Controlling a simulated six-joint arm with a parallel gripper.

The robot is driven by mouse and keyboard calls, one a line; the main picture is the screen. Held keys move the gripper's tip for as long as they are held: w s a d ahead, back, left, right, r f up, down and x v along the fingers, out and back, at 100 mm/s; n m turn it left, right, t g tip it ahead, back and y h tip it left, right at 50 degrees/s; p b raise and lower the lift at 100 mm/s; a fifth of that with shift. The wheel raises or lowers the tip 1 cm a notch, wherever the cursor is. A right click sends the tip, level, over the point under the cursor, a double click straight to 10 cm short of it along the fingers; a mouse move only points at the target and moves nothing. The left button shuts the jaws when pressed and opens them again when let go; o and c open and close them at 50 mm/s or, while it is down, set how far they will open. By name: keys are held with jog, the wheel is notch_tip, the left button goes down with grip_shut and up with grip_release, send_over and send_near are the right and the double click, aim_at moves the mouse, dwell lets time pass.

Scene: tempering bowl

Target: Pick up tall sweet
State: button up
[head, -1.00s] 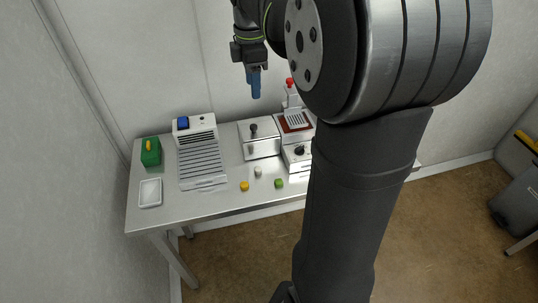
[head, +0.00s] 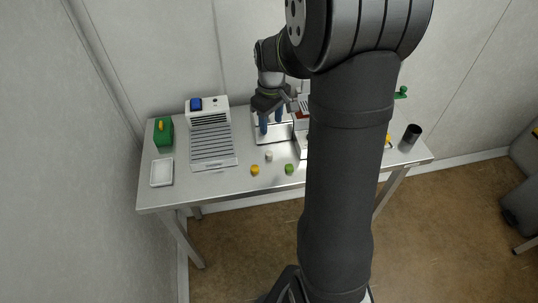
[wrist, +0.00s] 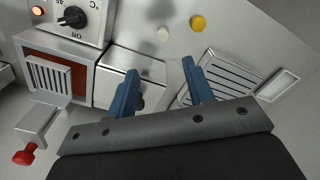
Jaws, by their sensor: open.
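Three small sweets stand on the steel table near its front edge: a yellow one (head: 255,170), a white one (head: 269,156) and a green one (head: 289,169). I cannot tell for sure which is the tall one. The white sweet (wrist: 163,33) and the yellow sweet (wrist: 198,22) also show in the wrist view; the green one does not. My gripper (head: 271,119) has blue fingers and is open and empty. It hangs above the lidded steel box, behind the sweets. In the wrist view its fingertips (wrist: 160,69) are apart, with bare metal between them.
The lidded steel box (wrist: 112,78) is beneath my gripper, with a dial unit (wrist: 85,22) beside it. A slatted rack unit (head: 212,150), white tray (head: 162,173) and green box (head: 163,139) stand left. A dark cup (head: 411,137) stands right. Table front is mostly clear.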

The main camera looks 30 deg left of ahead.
send_over(269, 153)
jog(key=f, duration=0.8)
jog(key=shift+w+d+f, duration=0.1)
jog(key=shift+w+d, duration=0.05)
jog(key=shift+w, duration=0.05)
jog(key=shift+s+a+f, duration=0.1)
jog(key=shift+a+f, duration=0.05)
jog(key=shift+f, duration=1.15)
jog(key=shift+s+a+f, duration=0.1)
jog(key=shift+f, duration=1.2)
grip_shut()
